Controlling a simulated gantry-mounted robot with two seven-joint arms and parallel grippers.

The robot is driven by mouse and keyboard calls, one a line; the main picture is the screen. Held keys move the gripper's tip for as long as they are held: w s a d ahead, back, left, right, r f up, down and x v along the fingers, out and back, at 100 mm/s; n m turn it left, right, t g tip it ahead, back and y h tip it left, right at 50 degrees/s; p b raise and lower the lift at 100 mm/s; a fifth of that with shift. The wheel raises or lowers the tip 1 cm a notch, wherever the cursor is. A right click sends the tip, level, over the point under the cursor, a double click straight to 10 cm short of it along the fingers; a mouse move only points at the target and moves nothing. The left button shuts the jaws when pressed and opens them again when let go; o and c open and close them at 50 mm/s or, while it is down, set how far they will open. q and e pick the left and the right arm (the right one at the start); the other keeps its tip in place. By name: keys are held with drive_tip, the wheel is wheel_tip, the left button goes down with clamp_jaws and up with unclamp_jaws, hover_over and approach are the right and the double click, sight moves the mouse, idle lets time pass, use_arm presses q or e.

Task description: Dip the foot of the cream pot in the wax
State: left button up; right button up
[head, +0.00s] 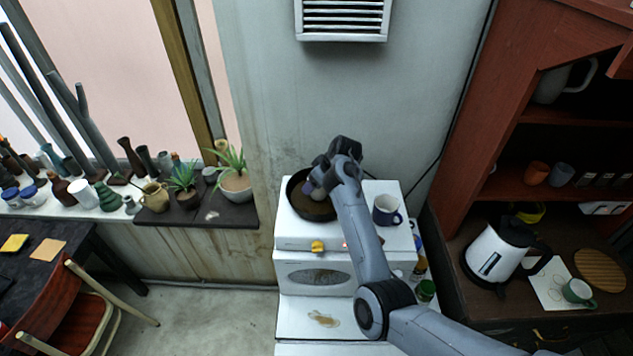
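My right gripper (314,184) reaches in from the lower right and points down over the dark round pan (297,206) on the white stove. The pan holds a flat brown layer, which looks like the wax. A small pale thing, which looks like the cream pot (316,194), is at the fingertips, inside the pan's outline. The gripper looks shut on it, though the hand and wrist hide most of the pot. I cannot tell whether its foot touches the wax. My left gripper is not in view.
A blue-grey mug (386,210) stands on the stove top, right of the pan and close to my forearm. Potted plants (236,182) and several vases line the sill at left. A kettle (497,252) and a green cup (577,291) stand on the right cabinet.

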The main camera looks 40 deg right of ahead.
idle(0.3)
drive_tip(key=shift+f, duration=0.45)
idle(0.5)
idle(0.5)
drive_tip(key=shift+f, duration=0.1)
idle(0.6)
drive_tip(key=shift+f, duration=0.15)
idle(1.8)
drive_tip(key=shift+r, duration=0.25)
drive_tip(key=shift+r+p, duration=0.85)
drive_tip(key=shift+p, duration=0.15)
drive_tip(key=shift+r, duration=0.1)
